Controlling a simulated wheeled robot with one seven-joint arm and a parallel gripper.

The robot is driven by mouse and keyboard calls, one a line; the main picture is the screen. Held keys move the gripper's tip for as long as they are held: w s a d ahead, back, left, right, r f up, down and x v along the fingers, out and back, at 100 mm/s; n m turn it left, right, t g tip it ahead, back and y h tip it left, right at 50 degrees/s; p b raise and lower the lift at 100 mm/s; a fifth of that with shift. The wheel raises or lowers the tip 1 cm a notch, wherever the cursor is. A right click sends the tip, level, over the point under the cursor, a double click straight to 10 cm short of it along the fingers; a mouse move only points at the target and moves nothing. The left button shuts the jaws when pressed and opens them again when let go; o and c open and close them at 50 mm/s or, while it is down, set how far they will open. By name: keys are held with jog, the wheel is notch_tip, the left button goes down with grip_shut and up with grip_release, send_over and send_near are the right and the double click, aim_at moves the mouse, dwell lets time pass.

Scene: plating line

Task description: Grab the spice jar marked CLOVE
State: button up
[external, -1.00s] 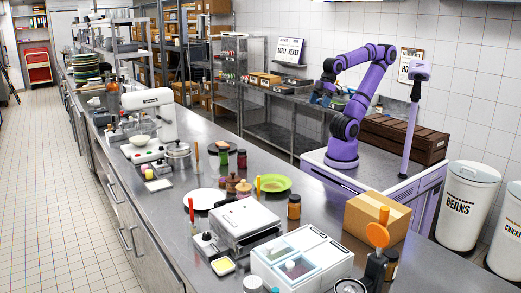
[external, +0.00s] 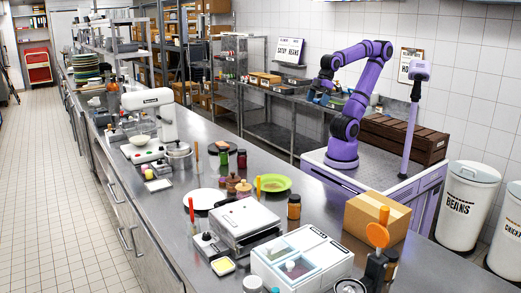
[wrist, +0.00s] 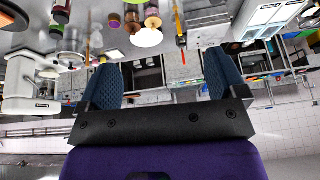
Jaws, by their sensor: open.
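Several small jars stand on the steel counter, and I cannot read the word CLOVE on any of them. In the external view there is an amber-brown jar with a dark lid (external: 294,207), a red jar (external: 241,160) and a green jar (external: 223,159). The wrist view, which looks upside down, shows a jar with a reddish label (wrist: 62,10) at its upper left. My gripper (external: 317,98) is in the air beyond the counter, well away from these jars. In the wrist view its two blue padded fingers (wrist: 161,75) are wide apart with nothing between them.
The counter (external: 165,213) also holds a green plate (external: 273,183), a white plate (external: 204,199), a white stand mixer (external: 152,115), a scale-like white box (external: 245,217) and a cardboard box (external: 376,217). A wooden crate (external: 405,139) sits beside my arm.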

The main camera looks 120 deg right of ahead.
jog(key=w+a+r+m+g+y, duration=0.1)
jog(key=w+a+r+m+g, duration=0.2)
jog(key=w+a, duration=1.7)
jog(key=w+a+f, duration=0.2)
jog(key=w+a, duration=0.4)
jog(key=a, duration=0.1)
jog(key=m+g, duration=0.3)
jog(key=m, duration=0.2)
send_over(391, 253)
jog(key=f, duration=2.6)
jog(key=shift+w+d, duration=0.15)
jog(key=shift+d, duration=0.2)
jog(key=shift+a+f, duration=0.25)
jog(key=shift+f, duration=0.25)
jog(key=f, duration=0.5)
jog(key=shift+s+a, duration=0.25)
jog(key=shift+s, duration=0.15)
notch_tip(391, 253, down, 4)
jog(key=shift+w+d+f, duration=0.1)
jog(key=shift+w+f, duration=0.05)
jog(key=shift+f, duration=0.5)
